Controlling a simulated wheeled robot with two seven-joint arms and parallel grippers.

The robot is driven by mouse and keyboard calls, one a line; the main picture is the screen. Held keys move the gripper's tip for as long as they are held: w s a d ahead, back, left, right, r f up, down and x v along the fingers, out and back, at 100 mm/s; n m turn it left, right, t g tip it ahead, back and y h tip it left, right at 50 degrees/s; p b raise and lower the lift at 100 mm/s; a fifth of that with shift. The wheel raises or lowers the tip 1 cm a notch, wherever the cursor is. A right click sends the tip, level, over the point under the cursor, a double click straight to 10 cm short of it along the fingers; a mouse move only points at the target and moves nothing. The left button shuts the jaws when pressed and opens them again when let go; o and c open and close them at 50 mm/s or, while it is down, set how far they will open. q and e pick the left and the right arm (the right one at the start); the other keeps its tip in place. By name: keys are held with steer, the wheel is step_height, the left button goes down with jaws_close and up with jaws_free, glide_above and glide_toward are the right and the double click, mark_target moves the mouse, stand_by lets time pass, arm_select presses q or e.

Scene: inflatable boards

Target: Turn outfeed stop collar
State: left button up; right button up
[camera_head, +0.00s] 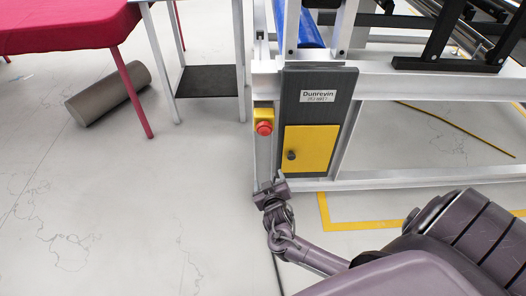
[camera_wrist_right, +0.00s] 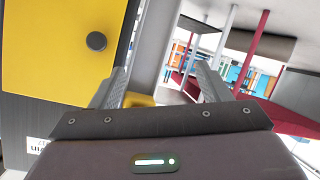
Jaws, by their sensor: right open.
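I cannot pick out the outfeed stop collar for certain. A machine frame carries a dark panel (camera_head: 318,105) labelled "Dunrevin", with a yellow plate (camera_head: 312,143) and a dark round knob (camera_head: 291,155) on it. The knob also shows in the wrist view (camera_wrist_right: 96,41), up and left of the fingers. My right gripper (camera_head: 271,184) is below and left of the plate, in front of the frame's upright. My left gripper is not in view.
A red emergency button (camera_head: 264,128) on a yellow box sits left of the panel. A red-covered table (camera_head: 62,26) and a grey-brown roll (camera_head: 108,93) are at the upper left. Yellow tape (camera_head: 345,225) marks the floor at the right.

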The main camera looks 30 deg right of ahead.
step_height(320, 180, up, 3)
steer(key=w+m+t+h+b, duration=0.1)
steer(key=w+t+b, duration=0.1)
steer(key=w, duration=0.1)
steer(key=m+t+h+b, duration=0.1)
steer(key=m+h+b, duration=0.1)
steer(key=m+b, duration=0.1)
glide_toward(265, 134)
steer(key=x, duration=0.3)
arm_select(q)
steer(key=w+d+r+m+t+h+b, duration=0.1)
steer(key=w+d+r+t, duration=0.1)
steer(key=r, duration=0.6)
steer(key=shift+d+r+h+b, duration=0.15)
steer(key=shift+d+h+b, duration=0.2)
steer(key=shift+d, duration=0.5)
arm_select(e)
steer(key=x, duration=0.7)
steer(key=shift+w, duration=0.1)
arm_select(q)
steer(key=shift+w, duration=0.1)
arm_select(e)
steer(key=shift+c, duration=0.4)
